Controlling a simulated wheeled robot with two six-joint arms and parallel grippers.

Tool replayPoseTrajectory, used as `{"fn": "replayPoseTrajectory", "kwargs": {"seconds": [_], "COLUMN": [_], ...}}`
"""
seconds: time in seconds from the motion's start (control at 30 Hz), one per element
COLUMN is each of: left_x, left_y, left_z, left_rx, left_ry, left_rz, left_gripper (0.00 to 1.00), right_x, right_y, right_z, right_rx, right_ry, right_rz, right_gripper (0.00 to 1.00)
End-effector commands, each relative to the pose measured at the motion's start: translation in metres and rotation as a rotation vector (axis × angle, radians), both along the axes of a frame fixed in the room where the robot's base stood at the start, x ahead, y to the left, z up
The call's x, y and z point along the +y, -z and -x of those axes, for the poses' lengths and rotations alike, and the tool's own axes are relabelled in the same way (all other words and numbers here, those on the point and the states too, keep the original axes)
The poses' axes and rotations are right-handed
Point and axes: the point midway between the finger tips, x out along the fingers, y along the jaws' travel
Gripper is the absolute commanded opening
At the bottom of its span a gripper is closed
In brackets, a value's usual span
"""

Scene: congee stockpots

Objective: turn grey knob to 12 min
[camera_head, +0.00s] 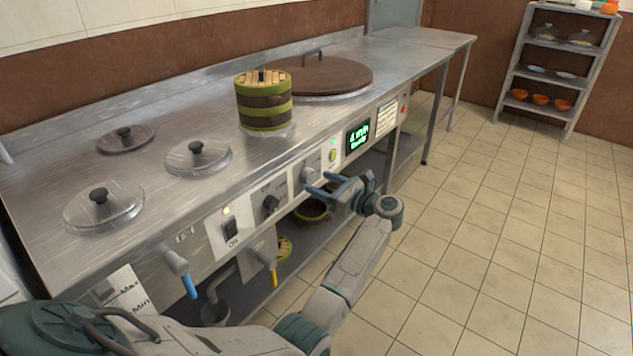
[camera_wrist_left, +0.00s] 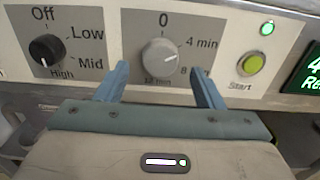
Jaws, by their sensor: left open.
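The grey knob (camera_wrist_left: 160,57) is on a grey dial plate in the left wrist view, with 0 above it, 4 min at its upper right, 8 at lower right and a partly hidden label below. Its pale mark seems to point right, toward 4 min. In the head view the knob (camera_head: 308,174) is on the stove's front panel. My left gripper (camera_head: 324,184) is open in front of the panel. Its blue fingers (camera_wrist_left: 160,82) are spread to either side of the knob, a little below it, and do not appear to touch it.
A black knob (camera_wrist_left: 47,48) marked Off, Low, Mid, High is left of the dial. A green Start button (camera_wrist_left: 253,63) and a lit green display (camera_head: 358,137) are to its right. A bamboo steamer (camera_head: 264,101) stands on the counter above. The tiled floor at right is free.

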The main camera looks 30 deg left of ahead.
Motion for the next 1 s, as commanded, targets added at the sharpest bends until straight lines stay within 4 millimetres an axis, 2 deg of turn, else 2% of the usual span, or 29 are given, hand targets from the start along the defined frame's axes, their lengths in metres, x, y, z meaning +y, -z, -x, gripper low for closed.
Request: {"fn": "replayPoseTrajectory", "kwargs": {"seconds": [0.03, 0.2, 0.53, 0.57, 0.77, 1.0], "left_x": [0.008, 0.023, 0.027, 0.027, 0.027, 0.026], "left_y": [0.000, 0.000, 0.000, 0.000, 0.000, 0.000], "left_z": [-0.001, -0.002, -0.002, -0.002, -0.002, -0.002], "left_rx": [0.000, 0.001, 0.001, 0.001, 0.001, 0.015], "left_ry": [-0.001, 0.001, 0.001, 0.001, 0.001, 0.001], "left_rz": [-0.003, -0.002, -0.001, -0.001, -0.001, -0.002], "left_gripper": [0.62, 0.62, 0.62, 0.58, 0.19, 0.18], "right_x": [0.000, 0.000, 0.000, 0.000, 0.000, 0.000], "right_y": [0.000, 0.001, 0.001, 0.001, 0.001, 0.000], "right_z": [0.000, 0.000, 0.000, 0.000, -0.001, -0.001], "right_rx": [0.000, -0.001, 0.000, 0.000, 0.000, 0.000], "right_ry": [0.000, 0.000, 0.000, 0.000, 0.000, 0.000], "right_rz": [0.000, 0.000, 0.000, 0.000, 0.000, -0.001], "right_gripper": [0.36, 0.36, 0.36, 0.36, 0.36, 0.36]}}
